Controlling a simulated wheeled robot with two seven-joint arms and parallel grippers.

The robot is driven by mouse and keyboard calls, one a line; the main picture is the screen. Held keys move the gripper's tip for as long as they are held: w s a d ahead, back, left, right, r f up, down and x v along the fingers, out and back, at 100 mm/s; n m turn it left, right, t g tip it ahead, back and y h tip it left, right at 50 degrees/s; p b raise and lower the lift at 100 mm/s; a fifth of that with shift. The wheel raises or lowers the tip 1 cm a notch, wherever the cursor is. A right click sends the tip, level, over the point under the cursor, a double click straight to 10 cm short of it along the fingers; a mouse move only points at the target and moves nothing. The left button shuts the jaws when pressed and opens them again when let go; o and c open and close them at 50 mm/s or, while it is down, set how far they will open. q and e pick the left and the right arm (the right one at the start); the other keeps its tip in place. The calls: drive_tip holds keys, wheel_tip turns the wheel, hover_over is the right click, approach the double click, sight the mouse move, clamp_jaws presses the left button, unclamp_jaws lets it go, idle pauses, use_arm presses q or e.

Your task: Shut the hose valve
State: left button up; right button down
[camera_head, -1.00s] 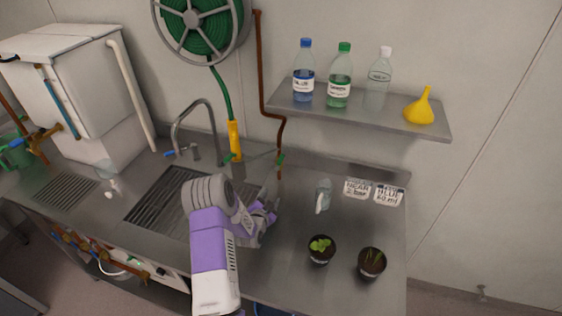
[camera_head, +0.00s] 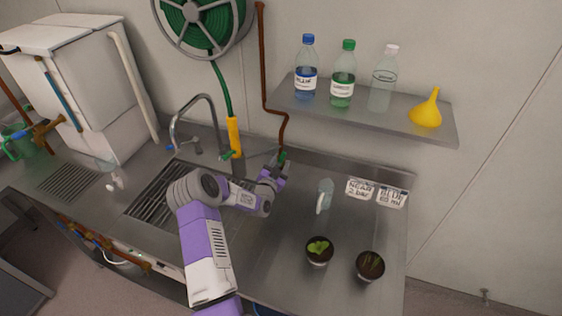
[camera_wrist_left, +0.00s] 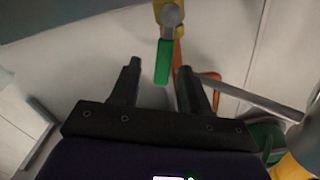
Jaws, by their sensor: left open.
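A green valve lever (camera_head: 282,156) is at the lower end of the copper pipe (camera_head: 263,60) on the back wall. In the left wrist view the green lever (camera_wrist_left: 164,62) hangs from a grey round pivot on a yellow body. My left gripper (camera_head: 277,168) is open at the back of the counter, close to this lever. In the left wrist view the lever shows between the two parted fingertips of the gripper (camera_wrist_left: 159,67); I cannot tell whether they touch it. A green hose ends in a yellow nozzle (camera_head: 235,134) left of it. My right gripper is not in view.
A grey rod (camera_wrist_left: 255,97) runs right of the lever in the wrist view. A shelf (camera_head: 430,128) with bottles and a funnel is above.

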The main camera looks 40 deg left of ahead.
use_arm(q)
drive_tip(key=shift+w+a, duration=0.2)
drive_tip(key=shift+w, duration=0.35)
clamp_jaws()
